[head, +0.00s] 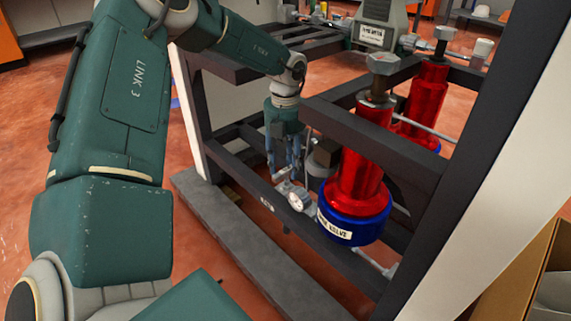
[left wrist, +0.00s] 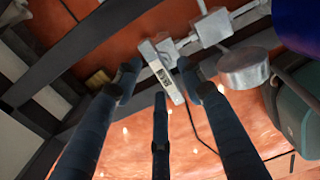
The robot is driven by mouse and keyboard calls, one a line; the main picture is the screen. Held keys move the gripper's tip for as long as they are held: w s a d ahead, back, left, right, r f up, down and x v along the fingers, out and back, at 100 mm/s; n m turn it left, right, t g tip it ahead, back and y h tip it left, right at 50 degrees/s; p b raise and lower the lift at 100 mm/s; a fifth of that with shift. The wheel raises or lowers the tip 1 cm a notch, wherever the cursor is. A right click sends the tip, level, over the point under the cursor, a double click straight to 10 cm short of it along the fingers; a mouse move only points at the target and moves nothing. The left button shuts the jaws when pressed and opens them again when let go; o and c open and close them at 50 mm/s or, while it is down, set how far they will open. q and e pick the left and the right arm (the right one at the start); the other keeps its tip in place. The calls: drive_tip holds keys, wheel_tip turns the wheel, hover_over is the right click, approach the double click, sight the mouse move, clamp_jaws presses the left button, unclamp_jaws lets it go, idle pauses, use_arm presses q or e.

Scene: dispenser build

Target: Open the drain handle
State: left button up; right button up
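The drain handle (left wrist: 163,72) is a pale flat bar with a dark label too small to read. In the left wrist view it slants between my left gripper's fingertips and joins silver pipe fittings (left wrist: 208,28). My left gripper (head: 285,178) points down inside the dark frame in the head view, beside the blue-based red valve. Its blue-grey fingers also show in the left wrist view (left wrist: 158,80), spread apart on either side of the bar. I cannot tell whether any finger touches it. In the head view the handle is mostly hidden around the fingertips. My right gripper is not in view.
A red cylinder (head: 358,170) with a blue base (head: 352,222) stands close right of my left gripper. A round gauge (head: 296,201) sits just below the fingers. Dark frame beams (head: 375,140) and a lower step (head: 235,240) surround the spot. Another red cylinder (head: 426,95) stands behind.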

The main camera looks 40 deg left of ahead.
sight(286, 168)
use_arm(q)
wheel_tip(286, 168, up, 12)
idle(0.6)
drive_tip(key=shift+f, duration=0.1)
idle(0.4)
